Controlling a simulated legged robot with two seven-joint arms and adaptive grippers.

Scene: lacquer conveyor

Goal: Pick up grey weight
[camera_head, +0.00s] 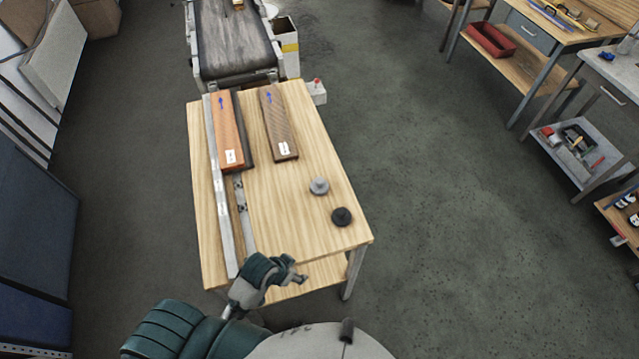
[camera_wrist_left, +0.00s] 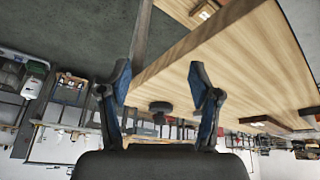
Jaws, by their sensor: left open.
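The grey weight (camera_head: 319,186) is a small round disc with a knob on top. It stands on the right part of the wooden table (camera_head: 285,215), just behind a black weight (camera_head: 342,216). My left gripper (camera_head: 301,278) is at the table's front edge, apart from both weights and nearer to me. In the left wrist view its two fingers (camera_wrist_left: 160,88) are spread with nothing between them. That view shows a dark round thing (camera_wrist_left: 160,107) beyond the fingers; I cannot tell what it is. My right gripper is not in view.
An orange-brown board (camera_head: 227,135) and a dark brown board (camera_head: 279,125) lie at the back of the table. A metal rail (camera_head: 222,205) runs along its left side. A conveyor (camera_head: 235,45) adjoins the far end. The table's middle is clear.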

